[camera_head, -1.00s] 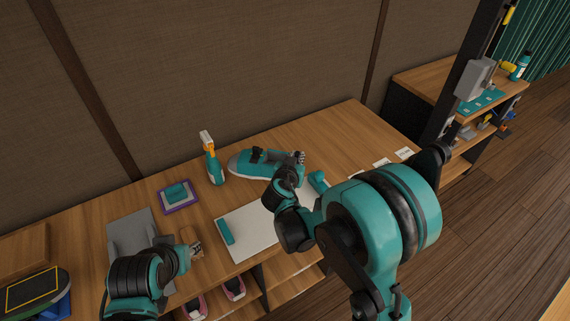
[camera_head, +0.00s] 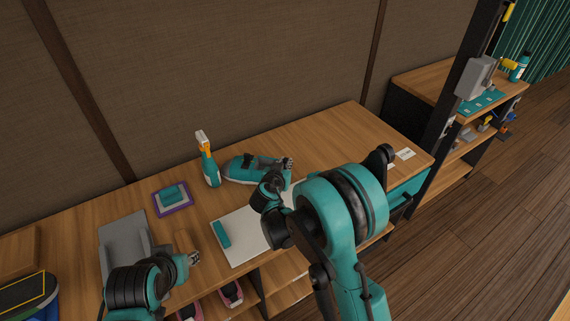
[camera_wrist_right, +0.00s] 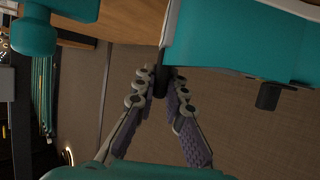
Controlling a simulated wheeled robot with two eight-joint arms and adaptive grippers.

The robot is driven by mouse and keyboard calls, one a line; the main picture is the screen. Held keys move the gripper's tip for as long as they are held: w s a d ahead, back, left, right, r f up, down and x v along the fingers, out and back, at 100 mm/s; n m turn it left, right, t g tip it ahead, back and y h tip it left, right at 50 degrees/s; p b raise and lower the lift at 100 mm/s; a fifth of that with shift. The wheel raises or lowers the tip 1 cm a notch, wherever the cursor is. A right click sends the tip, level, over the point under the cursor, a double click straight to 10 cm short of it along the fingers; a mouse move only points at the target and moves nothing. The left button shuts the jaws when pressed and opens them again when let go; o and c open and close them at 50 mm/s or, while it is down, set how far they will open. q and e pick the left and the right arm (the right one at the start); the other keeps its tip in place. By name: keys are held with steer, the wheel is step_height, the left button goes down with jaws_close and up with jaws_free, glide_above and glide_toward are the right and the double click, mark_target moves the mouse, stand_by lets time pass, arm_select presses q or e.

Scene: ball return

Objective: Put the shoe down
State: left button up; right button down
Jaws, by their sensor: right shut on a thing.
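The teal shoe (camera_head: 240,170) with dark straps is at the back of the workbench, right of the spray bottle. It looks level and at or just above the wood; I cannot tell whether its sole touches. My right gripper (camera_head: 287,163) is at the shoe's right end. In the right wrist view the fingers (camera_wrist_right: 166,82) are closed on a small dark part of the shoe (camera_wrist_right: 225,40). My left gripper (camera_head: 193,258) is low over the front of the bench, away from the shoe; its fingers are too small to read.
A spray bottle (camera_head: 209,168) stands close left of the shoe. A purple-edged mat with a teal block (camera_head: 173,197), a grey tray (camera_head: 122,240) and a white board (camera_head: 240,245) lie nearer. Bare wood (camera_head: 330,130) is free behind right.

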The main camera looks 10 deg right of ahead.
steer(key=shift+f, duration=0.2)
steer(key=c, duration=1.6)
jaws_free()
steer(key=shift+r, duration=0.15)
